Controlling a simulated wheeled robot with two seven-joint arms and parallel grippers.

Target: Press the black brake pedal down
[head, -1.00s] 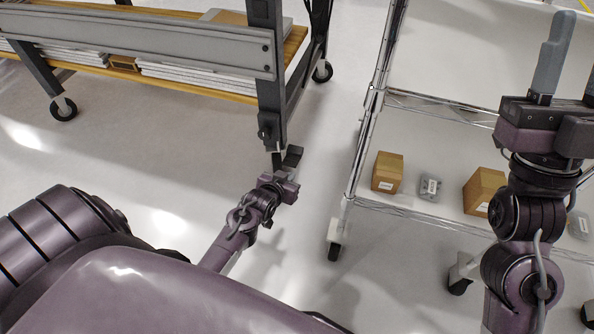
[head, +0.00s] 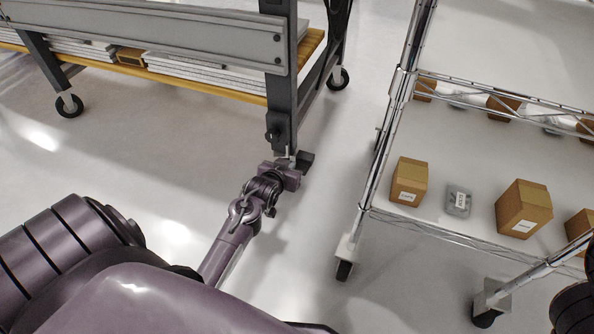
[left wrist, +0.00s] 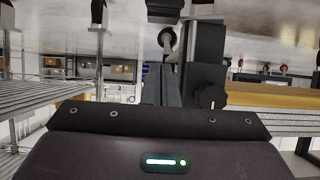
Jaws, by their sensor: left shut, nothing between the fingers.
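The black brake pedal (head: 306,160) is a small dark block at the foot of the fixture's dark upright post (head: 282,105). My left gripper (head: 291,156) is at the post's foot, just left of the pedal. Its fingertips are small and partly hidden there, so I cannot tell whether they touch the pedal. In the left wrist view the shut, empty fingers (left wrist: 168,88) point at the fixture beside its dark post (left wrist: 205,65). I cannot make out the pedal surely in that view. My right gripper is out of view.
A wire shelf rack (head: 368,200) with cardboard boxes (head: 409,181) stands to the right on casters. The fixture's wooden shelf (head: 200,90) holds flat panels at the upper left. Open floor (head: 150,150) lies left of my left arm and between fixture and rack.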

